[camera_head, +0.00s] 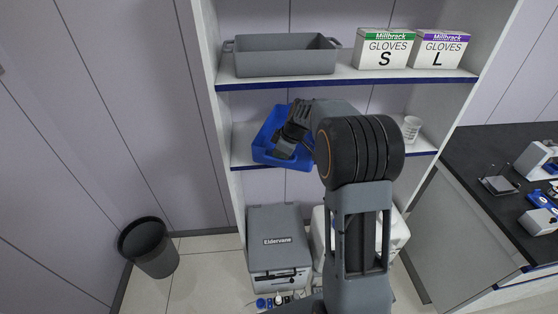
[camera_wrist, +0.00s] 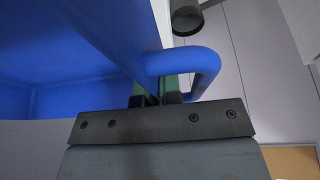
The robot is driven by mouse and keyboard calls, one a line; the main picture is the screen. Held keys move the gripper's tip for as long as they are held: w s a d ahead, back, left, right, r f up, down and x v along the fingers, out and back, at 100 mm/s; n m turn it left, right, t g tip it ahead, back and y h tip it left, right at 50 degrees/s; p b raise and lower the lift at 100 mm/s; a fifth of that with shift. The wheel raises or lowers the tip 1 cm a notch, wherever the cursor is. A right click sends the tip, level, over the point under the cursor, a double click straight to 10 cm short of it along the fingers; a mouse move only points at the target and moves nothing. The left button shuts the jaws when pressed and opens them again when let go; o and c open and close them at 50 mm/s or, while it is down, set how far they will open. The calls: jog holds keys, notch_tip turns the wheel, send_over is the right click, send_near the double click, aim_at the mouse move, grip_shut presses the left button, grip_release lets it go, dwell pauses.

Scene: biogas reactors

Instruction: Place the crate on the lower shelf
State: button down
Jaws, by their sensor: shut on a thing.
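The blue crate (camera_head: 268,137) is tilted at the left end of the lower shelf (camera_head: 244,160), partly over its front edge. I cannot tell whether it rests on the shelf. My gripper (camera_head: 287,147) is at the crate's right side, partly hidden behind my own arm. In the wrist view, my gripper (camera_wrist: 157,98) is shut on the blue handle (camera_wrist: 213,68) of the crate, and the crate's wall (camera_wrist: 100,35) fills the upper left.
The upper shelf (camera_head: 345,75) holds a grey bin (camera_head: 285,58) and two glove boxes (camera_head: 385,50). A white cup (camera_head: 411,129) stands on the lower shelf's right. Below are a grey Eldervane case (camera_head: 278,241) and a white container (camera_head: 400,232). A black bin (camera_head: 148,247) stands left.

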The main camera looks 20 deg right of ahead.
aim_at(278, 165)
jog(key=shift+w+f, duration=0.3)
jog(key=shift+f, duration=0.2)
jog(key=shift+f+p, duration=0.3)
jog(key=shift+f, duration=1.2)
jog(key=c, duration=1.3)
grip_release()
